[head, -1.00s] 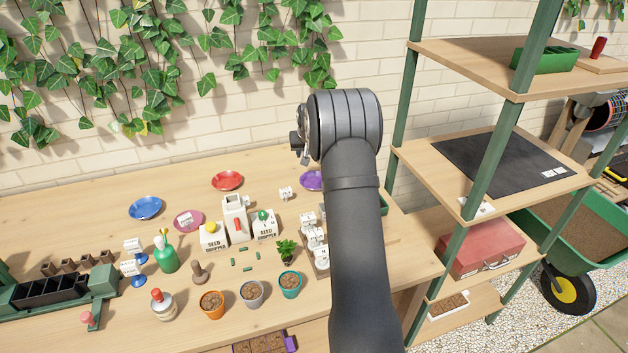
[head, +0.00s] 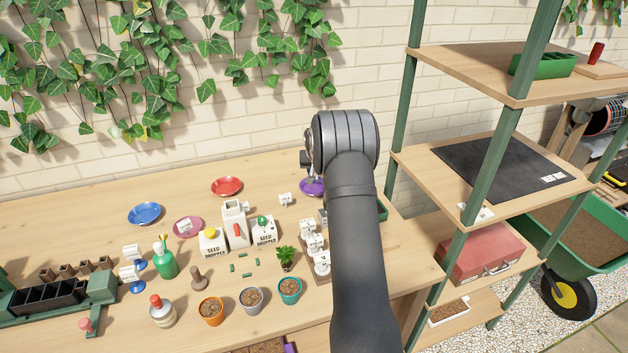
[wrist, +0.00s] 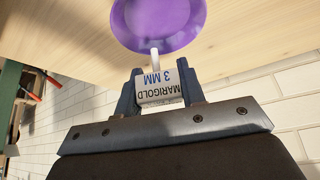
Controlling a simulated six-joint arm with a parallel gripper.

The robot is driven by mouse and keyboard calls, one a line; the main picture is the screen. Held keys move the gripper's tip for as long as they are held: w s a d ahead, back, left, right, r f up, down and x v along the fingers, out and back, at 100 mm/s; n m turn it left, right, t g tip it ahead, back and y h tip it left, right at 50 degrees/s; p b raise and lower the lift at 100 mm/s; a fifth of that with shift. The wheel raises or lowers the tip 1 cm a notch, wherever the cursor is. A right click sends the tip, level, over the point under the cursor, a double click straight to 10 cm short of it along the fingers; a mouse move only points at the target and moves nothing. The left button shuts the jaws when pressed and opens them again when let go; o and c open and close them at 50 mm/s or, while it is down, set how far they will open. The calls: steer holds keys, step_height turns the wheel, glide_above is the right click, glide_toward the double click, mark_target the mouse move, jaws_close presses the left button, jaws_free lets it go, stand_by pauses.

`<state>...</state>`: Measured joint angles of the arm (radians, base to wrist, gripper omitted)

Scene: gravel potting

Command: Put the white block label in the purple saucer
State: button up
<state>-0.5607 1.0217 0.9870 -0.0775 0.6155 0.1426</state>
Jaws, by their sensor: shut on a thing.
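The purple saucer (head: 311,187) is on the bench near the wall, partly hidden by my arm in the head view. It also shows at the top of the wrist view (wrist: 158,22). My gripper (wrist: 159,78) is shut on a white block label (wrist: 158,91) reading "MARIGOLD 3 MM". The label's thin white stem points toward the saucer and overlaps its rim in the wrist view. I cannot tell whether it touches the saucer.
Another white label (head: 285,199) stands left of the purple saucer. A red saucer (head: 227,186), a blue saucer (head: 145,213) and a pink saucer (head: 178,229) holding a label are further left. A rack of white labels (head: 313,245) is close by my arm. Shelving stands right.

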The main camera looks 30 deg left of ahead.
mark_target(314, 187)
steer(key=shift+a+f, duration=0.4)
steer(key=shift+a, duration=0.15)
steer(key=shift+f, duration=1.9)
steer(key=shift+f, duration=0.15)
steer(key=o, duration=0.7)
steer(key=shift+r, duration=0.35)
steer(key=v, duration=1.1)
steer(key=shift+s+r, duration=0.25)
steer(key=shift+r, duration=0.05)
